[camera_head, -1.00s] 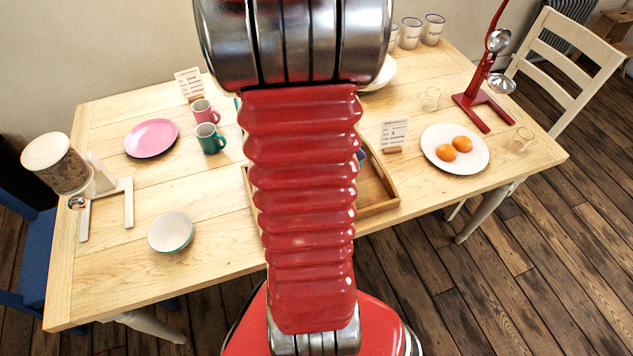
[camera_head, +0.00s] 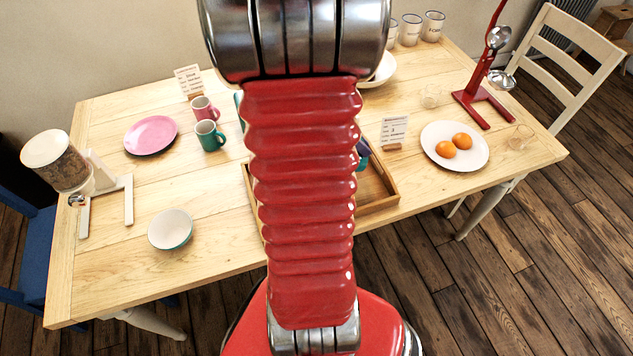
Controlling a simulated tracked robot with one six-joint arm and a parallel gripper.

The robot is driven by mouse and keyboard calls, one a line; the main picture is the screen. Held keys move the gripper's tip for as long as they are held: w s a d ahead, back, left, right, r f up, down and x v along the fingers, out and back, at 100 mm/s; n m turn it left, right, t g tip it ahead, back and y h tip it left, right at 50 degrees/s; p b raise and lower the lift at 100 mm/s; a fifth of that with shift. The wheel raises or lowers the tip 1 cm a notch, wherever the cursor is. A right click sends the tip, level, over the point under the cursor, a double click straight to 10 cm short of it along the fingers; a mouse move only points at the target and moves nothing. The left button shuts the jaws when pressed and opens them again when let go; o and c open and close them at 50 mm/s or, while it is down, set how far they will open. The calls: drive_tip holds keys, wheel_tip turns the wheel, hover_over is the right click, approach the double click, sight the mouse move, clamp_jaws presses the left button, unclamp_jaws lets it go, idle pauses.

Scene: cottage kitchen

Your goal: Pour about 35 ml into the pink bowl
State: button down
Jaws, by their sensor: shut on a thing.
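My own red ribbed arm fills the middle of the view, and my gripper and anything in it are hidden behind it. I see no pink bowl. A small bowl (camera_head: 170,227), white inside and teal outside, stands empty at the front left of the table. A flat pink plate (camera_head: 151,134) lies further back. A pink mug (camera_head: 203,108) and a green mug (camera_head: 208,137) stand to its right. A dark blue and teal thing (camera_head: 362,152) shows at the arm's right edge, over the wooden tray; most of it is hidden.
The wooden tray (camera_head: 392,197) is partly behind my arm. A cereal dispenser (camera_head: 58,163) stands at the left end. A white plate with oranges (camera_head: 474,160), small glasses (camera_head: 522,137), a red stand (camera_head: 489,112) and white canisters (camera_head: 411,30) are right. The table's front left is mostly clear.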

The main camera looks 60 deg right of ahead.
drive_tip(key=shift+d+p, duration=0.1)
drive_tip(key=shift+p, duration=0.85)
drive_tip(key=shift+s, duration=0.1)
drive_tip(key=shift+s+d+r+t+y, duration=0.25)
drive_tip(key=shift+s+t, duration=0.1)
drive_tip(key=shift+t, duration=0.2)
drive_tip(key=shift+s+d+r+t+y, duration=0.15)
drive_tip(key=shift+s+d+t+y, duration=0.15)
drive_tip(key=shift+t, duration=0.25)
drive_tip(key=shift+s+a, duration=0.1)
drive_tip(key=shift+s+f+t+y+b, duration=0.25)
drive_tip(key=shift+t+y+b, duration=0.3)
drive_tip(key=shift+t+b, duration=0.3)
drive_tip(key=shift+s+d+f+t+y+b, duration=0.15)
drive_tip(key=shift+d+f+t+y+b, duration=0.2)
drive_tip(key=shift+t+b, duration=0.3)
drive_tip(key=shift+a, duration=0.1)
